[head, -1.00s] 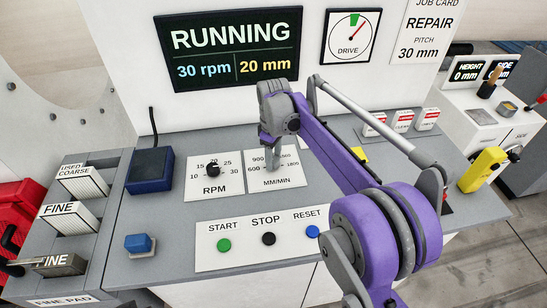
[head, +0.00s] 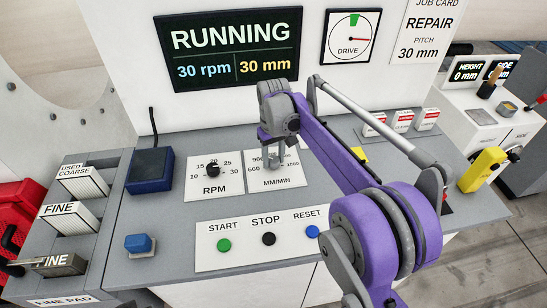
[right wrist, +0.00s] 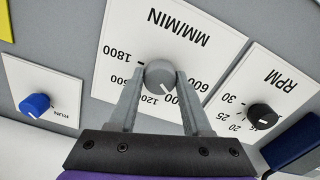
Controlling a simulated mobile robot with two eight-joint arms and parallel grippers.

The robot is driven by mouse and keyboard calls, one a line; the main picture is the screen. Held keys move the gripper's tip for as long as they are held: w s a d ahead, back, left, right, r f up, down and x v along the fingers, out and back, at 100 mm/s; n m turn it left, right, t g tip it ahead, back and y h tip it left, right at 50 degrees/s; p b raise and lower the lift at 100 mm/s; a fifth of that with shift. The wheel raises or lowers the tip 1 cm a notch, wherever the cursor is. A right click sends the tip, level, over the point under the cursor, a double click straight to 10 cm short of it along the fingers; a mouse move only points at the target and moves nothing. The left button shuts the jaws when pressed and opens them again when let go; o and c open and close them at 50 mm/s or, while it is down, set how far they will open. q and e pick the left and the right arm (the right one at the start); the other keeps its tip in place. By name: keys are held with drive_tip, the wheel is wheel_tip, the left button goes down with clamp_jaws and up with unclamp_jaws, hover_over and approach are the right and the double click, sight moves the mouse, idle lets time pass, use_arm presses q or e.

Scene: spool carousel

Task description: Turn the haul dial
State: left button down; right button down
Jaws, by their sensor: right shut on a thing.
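The haul dial, a grey knob (right wrist: 160,74) on the white MM/MIN plate (right wrist: 190,42), shows in the right wrist view. Its white mark points down and slightly right, toward the 900 side of the scale. My right gripper (right wrist: 157,78) is shut on the knob, one finger on each side. In the head view my right gripper (head: 272,163) reaches down over the MM/MIN plate (head: 276,183) and mostly hides the knob. The screen (head: 235,45) reads RUNNING, 30 rpm and 30 mm. The job card (head: 428,30) reads REPAIR, pitch 30 mm. My left gripper is not in view.
The black RPM knob (head: 212,170) stands just left of the haul plate. START (head: 224,245), STOP (head: 268,239) and RESET (head: 312,232) buttons lie in front. A blue knob (right wrist: 35,104) stands on the other side in the wrist view. A dark blue box (head: 150,170) is further left.

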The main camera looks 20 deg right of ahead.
sight(274, 159)
drive_tip(key=shift+m, duration=1)
drive_tip(key=shift+c, duration=1.7)
unclamp_jaws()
drive_tip(key=shift+r, duration=0.1)
wheel_tip(274, 159, up, 11)
drive_tip(key=shift+f+p, duration=0.2)
drive_tip(key=shift+p, duration=0.15)
drive_tip(key=shift+s, duration=0.1)
